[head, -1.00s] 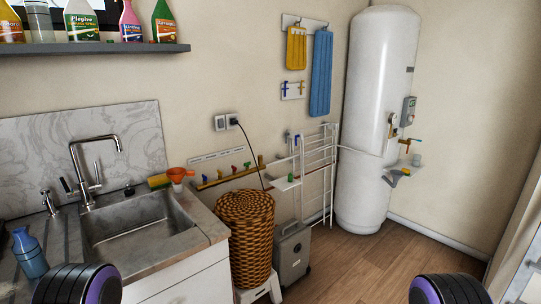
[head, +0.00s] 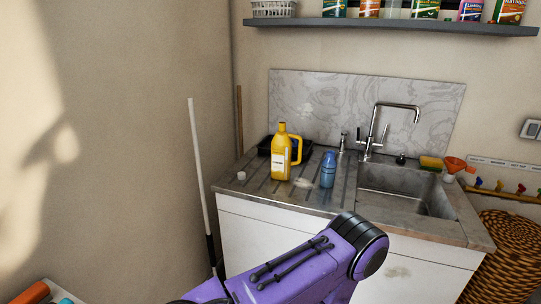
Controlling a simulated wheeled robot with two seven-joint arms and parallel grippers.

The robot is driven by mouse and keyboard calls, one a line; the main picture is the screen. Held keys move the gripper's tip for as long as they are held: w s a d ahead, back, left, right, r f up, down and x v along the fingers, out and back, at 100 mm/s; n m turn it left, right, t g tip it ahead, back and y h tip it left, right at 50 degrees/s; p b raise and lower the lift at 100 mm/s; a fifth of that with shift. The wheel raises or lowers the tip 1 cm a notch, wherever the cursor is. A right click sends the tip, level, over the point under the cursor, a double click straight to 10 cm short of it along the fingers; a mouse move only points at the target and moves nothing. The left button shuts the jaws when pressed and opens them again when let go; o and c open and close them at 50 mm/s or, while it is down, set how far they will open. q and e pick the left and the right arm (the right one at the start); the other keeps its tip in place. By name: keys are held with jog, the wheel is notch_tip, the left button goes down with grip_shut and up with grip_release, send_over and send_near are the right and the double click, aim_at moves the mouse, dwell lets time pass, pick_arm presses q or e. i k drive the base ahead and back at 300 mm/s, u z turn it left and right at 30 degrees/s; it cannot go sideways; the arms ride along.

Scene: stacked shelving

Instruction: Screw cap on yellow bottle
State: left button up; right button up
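The yellow bottle (head: 281,154) stands upright on the ribbed drainer left of the sink, with its handle on the right side. Its top looks yellow; I cannot tell whether a cap is on it. A small white cap-like piece (head: 242,176) lies on the counter near its left front edge, apart from the bottle. My purple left arm reaches in from the bottom in front of the cabinet, but its gripper is outside the frame. My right gripper is not in view.
A blue bottle (head: 328,170) stands right of the yellow one, and a black tray (head: 265,146) lies behind. The sink (head: 400,188) with its tap is further right. A white pole (head: 200,170) stands left of the counter. A shelf (head: 400,27) with bottles hangs above.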

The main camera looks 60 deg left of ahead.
aim_at(282, 163)
jog(key=u, duration=1.85)
